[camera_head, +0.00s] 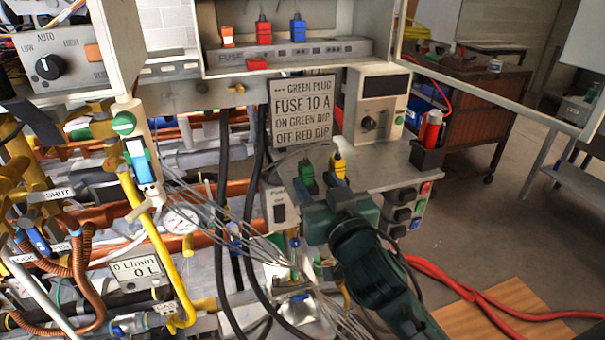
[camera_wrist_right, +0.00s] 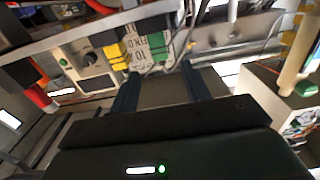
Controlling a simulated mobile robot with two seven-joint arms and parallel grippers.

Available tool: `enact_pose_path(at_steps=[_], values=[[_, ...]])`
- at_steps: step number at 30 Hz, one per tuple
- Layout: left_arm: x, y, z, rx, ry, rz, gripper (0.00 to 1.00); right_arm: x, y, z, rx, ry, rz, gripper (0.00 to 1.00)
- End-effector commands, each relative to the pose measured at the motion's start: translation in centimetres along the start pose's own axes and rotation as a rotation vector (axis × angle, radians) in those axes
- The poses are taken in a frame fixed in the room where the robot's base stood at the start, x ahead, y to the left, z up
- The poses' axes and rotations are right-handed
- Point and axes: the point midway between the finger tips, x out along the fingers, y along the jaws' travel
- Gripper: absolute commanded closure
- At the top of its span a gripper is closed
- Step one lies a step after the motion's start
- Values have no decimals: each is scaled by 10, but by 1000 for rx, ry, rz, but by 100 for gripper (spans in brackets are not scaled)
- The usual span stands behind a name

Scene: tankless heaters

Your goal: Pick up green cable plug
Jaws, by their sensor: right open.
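The green cable plug (camera_head: 306,173) stands upright on the grey shelf below the instruction sign, left of a yellow plug (camera_head: 338,162). In the right wrist view the green plug (camera_wrist_right: 160,50) appears beyond the fingertips, with the yellow plug (camera_wrist_right: 118,54) to its left. My right gripper (camera_head: 322,191) is open and empty, just in front of the plugs. Its two fingers (camera_wrist_right: 158,84) also show in the wrist view, with the green plug nearly in line with the space between them. A gap between fingers and plug seems to remain. My left gripper is not in view.
A sign (camera_head: 303,107) stands behind the plugs. A fuse strip (camera_head: 290,54) with orange, red and blue plugs is above. Pipes and thin cables crowd the left.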

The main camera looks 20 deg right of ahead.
Motion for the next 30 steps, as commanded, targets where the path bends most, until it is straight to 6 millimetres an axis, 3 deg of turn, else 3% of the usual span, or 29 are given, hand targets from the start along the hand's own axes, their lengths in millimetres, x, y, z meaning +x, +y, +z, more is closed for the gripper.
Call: enact_pose_path(at_steps=[8,18,26,30], values=[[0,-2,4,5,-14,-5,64,24,0,2,-1,-2,-1,53],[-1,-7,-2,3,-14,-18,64,67,-1,10,-2,-1,-1,53],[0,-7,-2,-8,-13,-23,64,70,-1,11,-1,-3,-1,53],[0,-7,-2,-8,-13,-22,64,70,-1,11,-1,-2,-1,62]])
